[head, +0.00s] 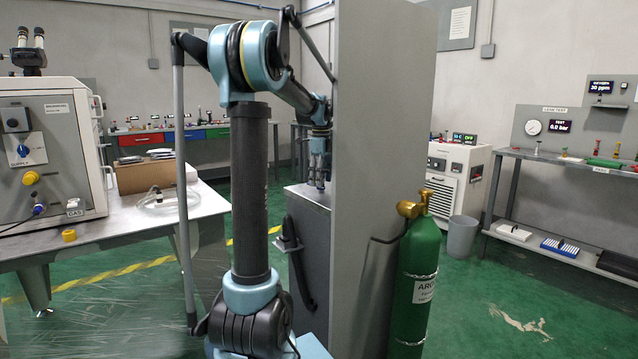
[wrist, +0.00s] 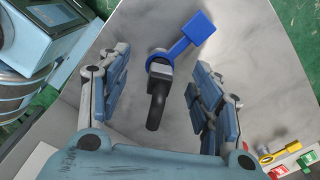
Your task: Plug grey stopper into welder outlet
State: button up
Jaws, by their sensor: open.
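My gripper (wrist: 160,62) is open, with its two fingers on either side of a dark grey-black elbow-shaped fitting (wrist: 156,104). A blue ring with a square blue tag (wrist: 198,27) sits around the fitting's far end, which meets a grey metal top (wrist: 255,70). I cannot tell whether the fitting is part of the outlet. In the head view my gripper (head: 318,170) points down just above the top of a grey metal cabinet (head: 308,194), partly behind a tall grey panel (head: 380,130). No grey stopper can be made out with certainty.
A green gas cylinder (head: 418,285) stands beside the panel. A table (head: 130,226) with a supply machine (head: 45,150) is at left.

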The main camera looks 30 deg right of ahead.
jog(key=shift+r, duration=2.25)
jog(key=s+a+f+n, duration=0.25)
jog(key=a+n, duration=0.25)
jog(key=a, duration=0.4)
jog(key=s+a+f+n, duration=0.25)
jog(key=a+n, duration=0.25)
jog(key=a, duration=0.4)
jog(key=s+a+f+n, duration=0.2)
jog(key=s+a+n, duration=0.15)
jog(key=a, duration=0.65)
jog(key=s+a+f+n+t, duration=0.2)
jog(key=s+a+f+n, duration=1.2)
jog(key=s+f+n, duration=0.1)
notch_tip(320, 180, down, 2)
jog(key=shift+f+n, duration=0.15)
jog(key=shift+n, duration=0.4)
jog(key=shift+w, duration=0.1)
jog(key=c, duration=0.6)
jog(key=shift+d, duration=0.2)
